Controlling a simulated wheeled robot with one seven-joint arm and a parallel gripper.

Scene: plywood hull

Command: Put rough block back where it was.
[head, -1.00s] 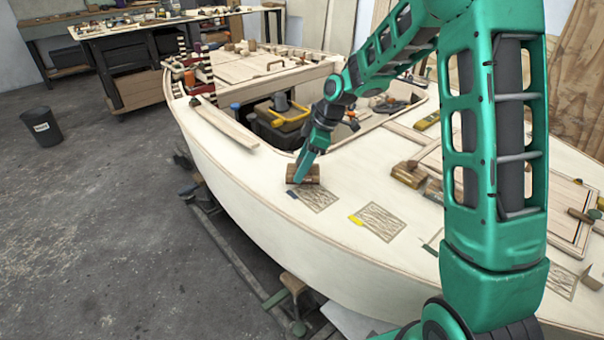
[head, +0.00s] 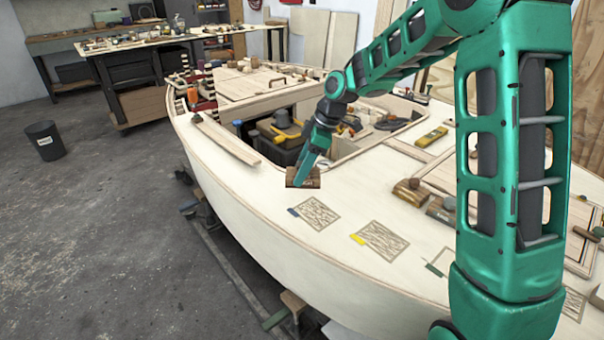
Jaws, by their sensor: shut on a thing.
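My gripper (head: 304,172) is shut on a brown wooden block (head: 303,179), which I take to be the rough block. It points down over the pale deck, just behind a hatched patch with a blue tag (head: 316,213). The fingertips are small and partly hidden by the block. I cannot tell whether the block touches the deck. A second hatched patch with a yellow tag (head: 382,241) lies to the right. A green corner mark (head: 437,262) shows farther right, partly behind my arm.
Two more brown blocks (head: 411,191) (head: 441,209) sit on the deck at right. An open well with a toolbox (head: 284,133) lies behind the gripper. A long wood strip (head: 228,140) lies at left. A yellow tool (head: 431,137) lies at the back right. The deck around both patches is clear.

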